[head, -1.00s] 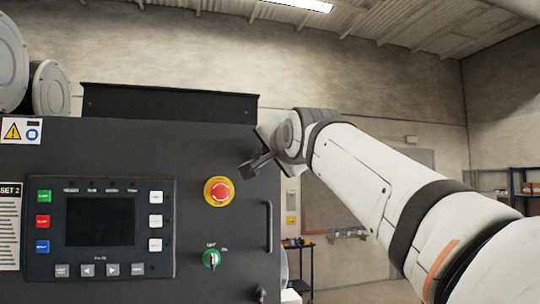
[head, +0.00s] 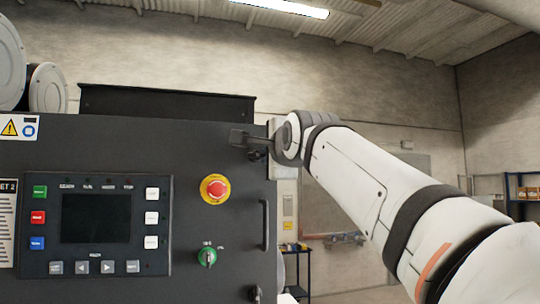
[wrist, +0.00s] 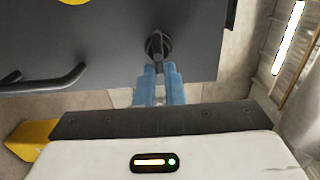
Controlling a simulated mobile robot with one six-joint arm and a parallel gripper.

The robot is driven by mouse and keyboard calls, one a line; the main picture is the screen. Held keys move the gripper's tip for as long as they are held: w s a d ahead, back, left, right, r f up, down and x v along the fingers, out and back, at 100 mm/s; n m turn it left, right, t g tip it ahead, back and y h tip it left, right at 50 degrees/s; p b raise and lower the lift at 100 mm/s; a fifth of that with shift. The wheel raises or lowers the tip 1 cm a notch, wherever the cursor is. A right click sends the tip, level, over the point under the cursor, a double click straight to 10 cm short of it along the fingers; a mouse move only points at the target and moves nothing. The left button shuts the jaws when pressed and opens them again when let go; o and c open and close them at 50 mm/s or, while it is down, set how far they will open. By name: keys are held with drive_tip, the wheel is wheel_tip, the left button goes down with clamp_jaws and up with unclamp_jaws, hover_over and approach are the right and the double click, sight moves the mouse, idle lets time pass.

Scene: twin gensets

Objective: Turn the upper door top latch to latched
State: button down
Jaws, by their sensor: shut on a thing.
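The upper door top latch (wrist: 158,45) is a dark round knob with a short lever, near the edge of the dark door (wrist: 100,30) in the wrist view. Its lever points down in that picture, toward the door edge, between my blue fingertips. My gripper (wrist: 159,72) is shut on this lever. In the head view my gripper (head: 243,138) is at the upper right corner of the door panel. The latch (head: 257,154) is partly hidden there by the gripper.
A bar handle (head: 265,225) stands out from the door below the latch. A second latch (head: 256,294) is low on the door edge.

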drive_tip(key=shift+f, duration=0.1)
idle(0.3)
drive_tip(key=c, duration=1.5)
unclamp_jaws()
drive_tip(key=shift+w+a, duration=0.1)
drive_tip(key=b+v, duration=0.2)
drive_tip(key=v, duration=0.6)
